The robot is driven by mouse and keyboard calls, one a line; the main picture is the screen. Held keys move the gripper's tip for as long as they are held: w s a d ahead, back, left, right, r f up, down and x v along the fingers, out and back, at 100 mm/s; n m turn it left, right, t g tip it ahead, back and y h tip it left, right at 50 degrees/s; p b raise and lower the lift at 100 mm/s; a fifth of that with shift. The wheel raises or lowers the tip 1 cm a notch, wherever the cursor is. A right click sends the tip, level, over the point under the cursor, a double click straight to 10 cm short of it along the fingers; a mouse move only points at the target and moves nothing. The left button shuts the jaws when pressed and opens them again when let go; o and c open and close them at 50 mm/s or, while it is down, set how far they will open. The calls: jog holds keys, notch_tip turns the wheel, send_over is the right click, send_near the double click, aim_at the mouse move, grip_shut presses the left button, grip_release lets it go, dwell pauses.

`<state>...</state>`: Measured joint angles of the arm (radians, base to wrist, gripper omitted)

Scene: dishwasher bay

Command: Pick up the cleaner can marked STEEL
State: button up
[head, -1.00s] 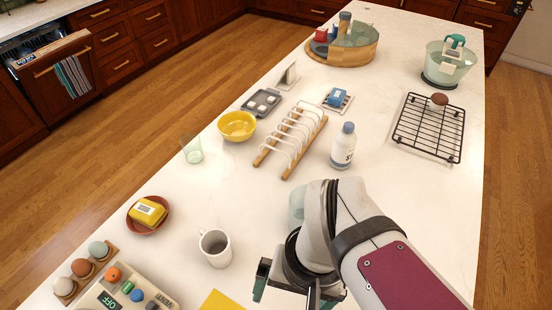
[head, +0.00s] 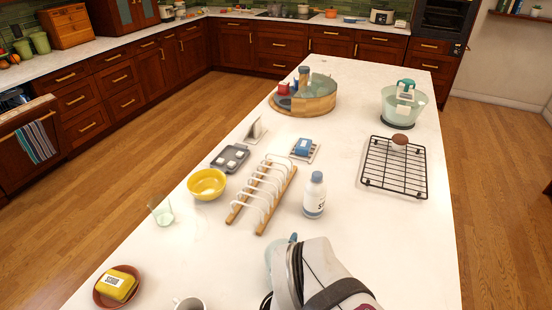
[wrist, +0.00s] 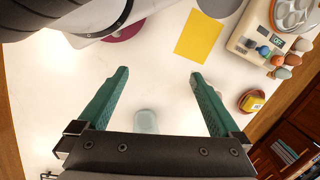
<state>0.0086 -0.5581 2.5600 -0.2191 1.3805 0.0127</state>
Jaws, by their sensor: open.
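In the head view, a white bottle with a grey-blue cap (head: 314,195) stands upright on the counter; its dark lettering begins with S, the rest unreadable. A pale blue-green object (head: 275,255) with a blue part above it is mostly hidden behind my arm; I cannot tell its marking. No STEEL marking is readable.
A wooden toast rack (head: 262,197), yellow bowl (head: 206,185), glass (head: 163,214) and mug (head: 190,303) stand to the left. A wire rack (head: 393,168) is at the right. A round tray (head: 318,103) holds several containers farther back. Counter right of the bottle is clear.

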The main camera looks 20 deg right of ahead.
jog(key=n+t+h, duration=0.1)
jog(key=t+h, duration=0.6)
jog(key=t, duration=0.6)
send_near(315, 202)
jog(key=shift+n+y, duration=0.3)
jog(key=x, duration=0.8)
jog(key=shift+d, duration=0.2)
jog(key=x, duration=0.5)
jog(key=shift+d+f, duration=0.25)
jog(key=shift+r, duration=0.1)
jog(key=c, duration=1.5)
jog(key=shift+c, duration=0.2)
